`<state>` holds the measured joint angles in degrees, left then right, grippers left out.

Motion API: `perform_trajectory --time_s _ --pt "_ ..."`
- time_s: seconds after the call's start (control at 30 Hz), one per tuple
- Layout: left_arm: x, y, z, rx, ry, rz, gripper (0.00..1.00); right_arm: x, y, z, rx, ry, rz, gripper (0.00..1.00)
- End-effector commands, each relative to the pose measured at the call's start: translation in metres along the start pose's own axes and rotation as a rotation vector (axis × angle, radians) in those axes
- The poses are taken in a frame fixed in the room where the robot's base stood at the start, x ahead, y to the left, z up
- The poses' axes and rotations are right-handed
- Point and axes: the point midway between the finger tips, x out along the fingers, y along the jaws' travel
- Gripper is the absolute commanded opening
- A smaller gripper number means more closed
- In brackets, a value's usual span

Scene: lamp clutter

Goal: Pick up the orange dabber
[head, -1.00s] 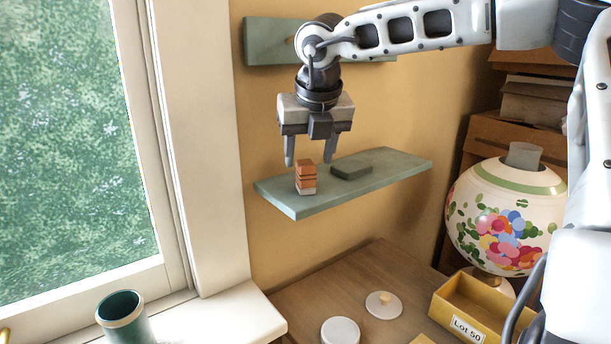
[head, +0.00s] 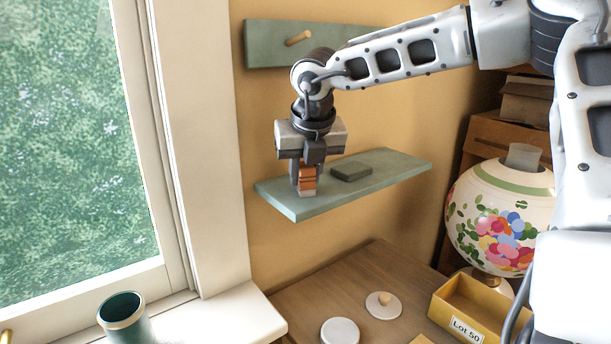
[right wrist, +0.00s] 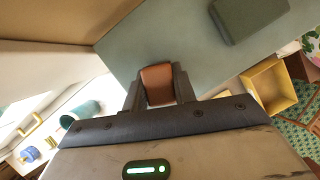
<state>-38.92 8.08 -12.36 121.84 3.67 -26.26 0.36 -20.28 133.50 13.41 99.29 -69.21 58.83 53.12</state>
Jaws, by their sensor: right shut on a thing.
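The orange dabber (head: 307,181), an orange block with dark bands and a pale base, stands upright at the left end of the green wall shelf (head: 385,176). My right gripper (head: 306,186) points straight down over it and is shut on it, one finger on each side. In the right wrist view the dabber's brown-orange top (right wrist: 157,84) sits between the two fingers. The dabber's base appears to be at the shelf surface; I cannot tell whether it is lifted. My left gripper is in neither view.
A dark green block (head: 351,171) lies on the shelf right of the dabber. A green peg board (head: 270,44) is on the wall above. Below are a yellow box (head: 440,308), a white lidded disc (head: 383,306), a floral lamp (head: 500,215) and a green cup (head: 122,315).

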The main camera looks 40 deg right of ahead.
Motion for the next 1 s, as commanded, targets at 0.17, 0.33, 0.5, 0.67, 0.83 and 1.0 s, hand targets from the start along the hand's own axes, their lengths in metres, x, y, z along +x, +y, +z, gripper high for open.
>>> perform_trajectory --time_s 0.17,0.33,0.5,0.67,0.83,1.0 --pt "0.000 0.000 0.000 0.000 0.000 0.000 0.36 -0.007 0.000 0.004 0.001 -0.003 0.000 0.01" --pt "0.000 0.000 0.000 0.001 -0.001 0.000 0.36 -0.028 0.000 0.012 0.002 -0.006 -0.001 0.01" --pt "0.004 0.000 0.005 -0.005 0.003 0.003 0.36 -0.069 0.006 0.000 -0.002 -0.010 0.001 0.01" --pt "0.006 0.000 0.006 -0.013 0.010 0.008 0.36 -0.112 0.013 -0.020 -0.003 -0.007 0.001 0.01" --pt "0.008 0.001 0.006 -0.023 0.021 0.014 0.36 -0.142 0.020 -0.049 -0.003 -0.006 -0.001 0.01" --pt "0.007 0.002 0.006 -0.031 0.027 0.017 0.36 -0.162 0.025 -0.068 0.000 -0.003 -0.001 0.01"
